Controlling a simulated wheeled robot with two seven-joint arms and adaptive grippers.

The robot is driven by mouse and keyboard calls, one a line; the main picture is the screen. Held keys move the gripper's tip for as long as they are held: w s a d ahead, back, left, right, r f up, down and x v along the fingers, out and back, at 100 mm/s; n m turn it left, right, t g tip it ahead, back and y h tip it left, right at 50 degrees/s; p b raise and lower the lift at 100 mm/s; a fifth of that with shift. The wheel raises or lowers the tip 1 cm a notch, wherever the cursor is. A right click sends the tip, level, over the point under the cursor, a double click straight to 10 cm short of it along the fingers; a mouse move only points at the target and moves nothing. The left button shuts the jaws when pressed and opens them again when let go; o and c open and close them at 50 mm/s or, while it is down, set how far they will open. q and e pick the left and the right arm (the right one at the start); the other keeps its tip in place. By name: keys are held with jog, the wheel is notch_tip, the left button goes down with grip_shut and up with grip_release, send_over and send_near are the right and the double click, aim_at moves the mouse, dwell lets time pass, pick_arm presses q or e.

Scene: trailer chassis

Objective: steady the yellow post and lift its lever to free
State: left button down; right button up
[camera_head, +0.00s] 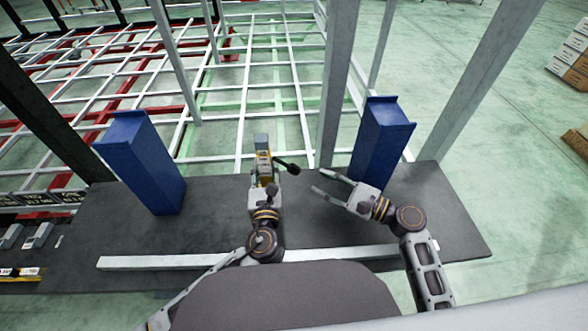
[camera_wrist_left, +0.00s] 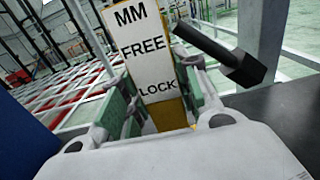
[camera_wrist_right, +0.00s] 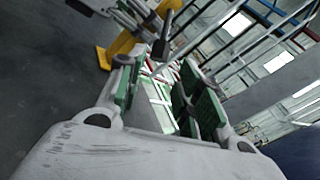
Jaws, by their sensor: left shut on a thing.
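The yellow post (camera_head: 263,166) stands upright near the far edge of the dark platform. Its face in the left wrist view (camera_wrist_left: 146,50) carries the labels MM, FREE and LOCK. Its lever (camera_head: 288,168) has a black handle that sticks out to the right; the handle also shows in the left wrist view (camera_wrist_left: 245,68). My left gripper (camera_head: 265,183) is shut on the post, one finger on each side. My right gripper (camera_head: 328,182) is open and empty, to the right of the lever and apart from it. The post shows past its fingers in the right wrist view (camera_wrist_right: 122,45).
Blue blocks stand on the dark platform (camera_head: 225,215), one at left (camera_head: 145,160) and one at right (camera_head: 380,145), close beside my right gripper. Grey uprights (camera_head: 338,80) rise behind the platform. A white-and-red grid frame (camera_head: 245,105) spreads beyond it.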

aim_at(294, 170)
jog(key=shift+x, duration=5)
grip_shut()
